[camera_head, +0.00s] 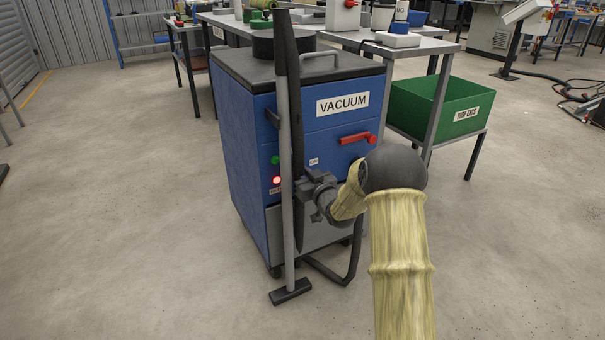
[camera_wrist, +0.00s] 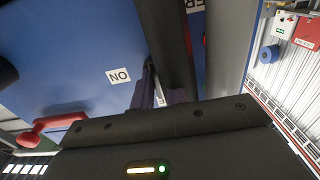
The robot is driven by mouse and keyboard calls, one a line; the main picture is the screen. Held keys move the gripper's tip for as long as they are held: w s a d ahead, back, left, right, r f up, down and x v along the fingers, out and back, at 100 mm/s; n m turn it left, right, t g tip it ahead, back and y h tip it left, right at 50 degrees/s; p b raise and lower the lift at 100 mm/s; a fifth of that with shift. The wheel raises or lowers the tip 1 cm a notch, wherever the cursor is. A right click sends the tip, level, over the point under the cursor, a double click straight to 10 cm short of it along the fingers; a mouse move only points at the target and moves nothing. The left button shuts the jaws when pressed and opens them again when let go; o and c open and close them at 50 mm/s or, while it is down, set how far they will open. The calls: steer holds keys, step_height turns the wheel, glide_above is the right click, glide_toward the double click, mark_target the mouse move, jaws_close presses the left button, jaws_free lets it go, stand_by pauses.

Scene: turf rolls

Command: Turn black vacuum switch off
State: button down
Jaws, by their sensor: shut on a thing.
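The vacuum (camera_head: 345,125) is a blue cabinet with a dark lid and a "VACUUM" label. A small "ON" label (camera_head: 313,161) is on its front; it shows upside down in the wrist view (camera_wrist: 118,76). In the wrist view my fingers (camera_wrist: 158,92) reach close to the blue panel.
A red handle (camera_head: 357,138) sticks out to the right, above my wrist. A black hose (camera_head: 340,276) loops below. A bench with a green bin (camera_head: 435,110) stands right; floor is clear on the left.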

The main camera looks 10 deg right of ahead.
steer(key=shift+f, duration=0.15)
steer(key=c, duration=1.4)
jaws_free()
steer(key=shift+s, duration=0.1)
steer(key=p+v, duration=0.5)
steer(key=v, duration=1.2)
steer(key=shift+s+p, duration=0.15)
steer(key=shift+p, duration=0.25)
steer(key=shift+r, duration=0.2)
